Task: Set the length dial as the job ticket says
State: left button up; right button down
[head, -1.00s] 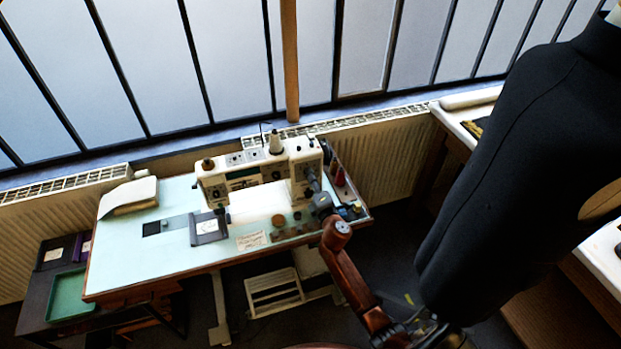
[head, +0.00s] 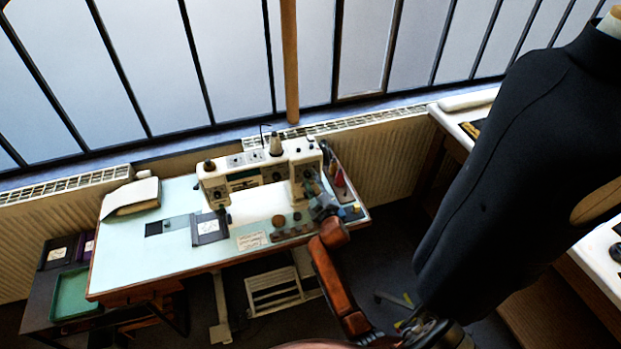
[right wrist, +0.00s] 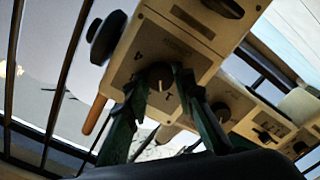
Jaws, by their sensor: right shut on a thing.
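The cream sewing machine (head: 243,183) stands on the pale table. The job ticket (head: 251,241) is a small paper at the table's front edge; its writing is too small to read. In the right wrist view a round dial (right wrist: 160,74) with numbers around it sits on the machine's cream face; I can make out a 4 and a 1, but not the setting. My right gripper (right wrist: 163,80) is shut on this dial, one green finger on each side. In the head view the right gripper (head: 314,192) is at the machine's right pillar. My left gripper is out of view.
A black wheel (right wrist: 106,38) and another dial (right wrist: 221,110) are close to the gripper. A dark book-like item (head: 209,228) and several small round things lie in front of the machine. A black dress form (head: 500,180) stands close on the right.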

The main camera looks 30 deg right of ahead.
jog(key=m+p, duration=0.2)
jog(key=m, duration=0.2)
jog(key=shift+m, duration=0.3)
jog(key=m+p, duration=0.3)
jog(key=m, duration=0.1)
jog(key=shift+m, duration=0.3)
jog(key=m+p, duration=0.1)
jog(key=m, duration=0.2)
jog(key=shift+a+p, duration=0.1)
jog(key=shift+p, duration=0.25)
jog(key=shift+m+p, duration=0.75)
jog(key=shift+m, duration=1.35)
jog(key=shift+f, duration=0.1)
jog(key=c, duration=1.6)
grip_release()
